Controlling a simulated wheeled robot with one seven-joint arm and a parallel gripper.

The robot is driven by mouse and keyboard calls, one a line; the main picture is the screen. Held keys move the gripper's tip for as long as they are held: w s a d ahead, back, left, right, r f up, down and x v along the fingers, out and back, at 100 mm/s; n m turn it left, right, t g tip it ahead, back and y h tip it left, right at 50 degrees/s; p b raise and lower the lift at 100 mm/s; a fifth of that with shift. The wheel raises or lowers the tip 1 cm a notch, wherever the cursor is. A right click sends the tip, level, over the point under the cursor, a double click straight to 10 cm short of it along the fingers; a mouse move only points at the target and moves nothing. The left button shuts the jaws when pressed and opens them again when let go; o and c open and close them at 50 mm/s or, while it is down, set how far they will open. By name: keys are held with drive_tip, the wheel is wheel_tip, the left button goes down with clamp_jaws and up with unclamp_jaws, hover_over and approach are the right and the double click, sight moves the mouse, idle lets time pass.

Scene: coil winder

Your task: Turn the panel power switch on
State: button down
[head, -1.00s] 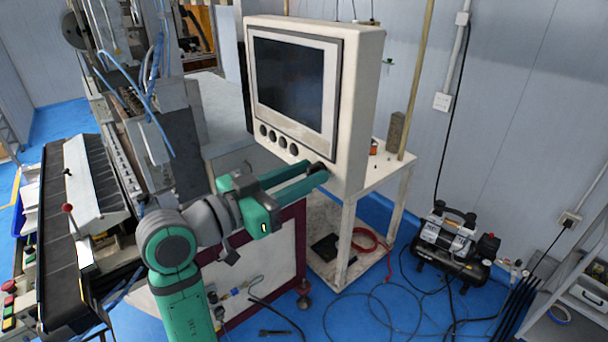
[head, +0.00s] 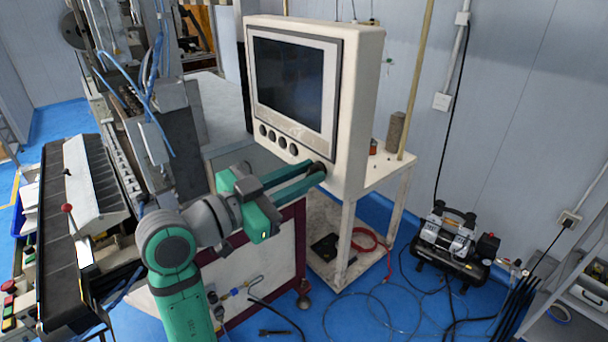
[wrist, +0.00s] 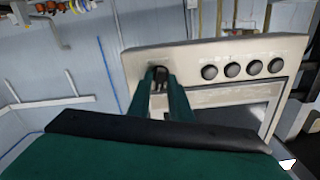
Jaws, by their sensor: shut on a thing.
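The cream control panel (head: 358,110) has a dark screen (head: 290,82) and a row of round black knobs (head: 278,140) under it. My gripper (head: 318,172) reaches to the panel's lower right corner in the head view. In the wrist view my gripper (wrist: 161,80) has its two green fingers on either side of the black power switch (wrist: 160,76), shut on it. The fingers hide part of the switch, and its on or off position cannot be told. The panel (wrist: 190,58) and its round knobs (wrist: 232,70) also show in the wrist view.
A white table (head: 395,165) stands behind and below the panel. An air compressor (head: 455,240) with loose hoses sits on the blue floor to the right. The coil winder (head: 95,200) stands at the left, close to my arm.

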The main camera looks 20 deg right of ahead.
drive_tip(key=shift+s+f+m, duration=0.1)
drive_tip(key=shift+m, duration=3.6)
drive_tip(key=shift+s+f+m, duration=0.1)
drive_tip(key=shift+m, duration=3.6)
drive_tip(key=c, duration=1.8)
unclamp_jaws()
drive_tip(key=v, duration=1)
drive_tip(key=shift+s+a, duration=0.1)
drive_tip(key=shift+a, duration=0.25)
